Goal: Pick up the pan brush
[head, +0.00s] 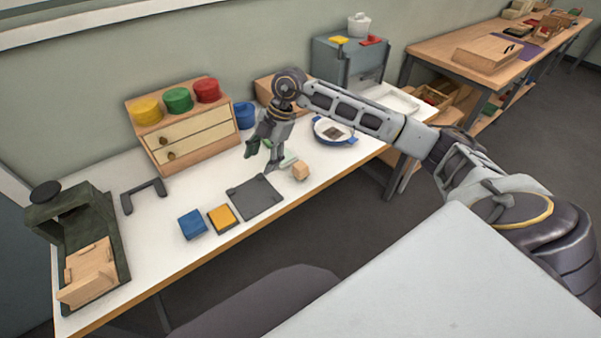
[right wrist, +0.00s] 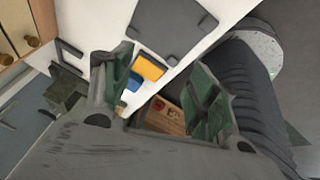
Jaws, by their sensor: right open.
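No object can be told for sure as the pan brush. A small wooden block (head: 300,171) stands on the white table, just right of my right gripper (head: 262,160). A pale green piece (head: 288,160) lies behind that block, small and hard to make out. A blue-rimmed white round dish (head: 321,127) farther right holds a dark brown flat piece (head: 333,132). My right gripper is open and empty above the table, near the dark square mat (head: 243,191). In the right wrist view its spread fingers (right wrist: 160,95) have nothing held between them. My left gripper is out of view.
A blue block (head: 192,224) and a yellow pad (head: 222,217) lie left of the mat. A drawer box (head: 190,136) with coloured pots stands behind. A dark green stand with a wooden block (head: 90,273) is at far left. The front table strip is clear.

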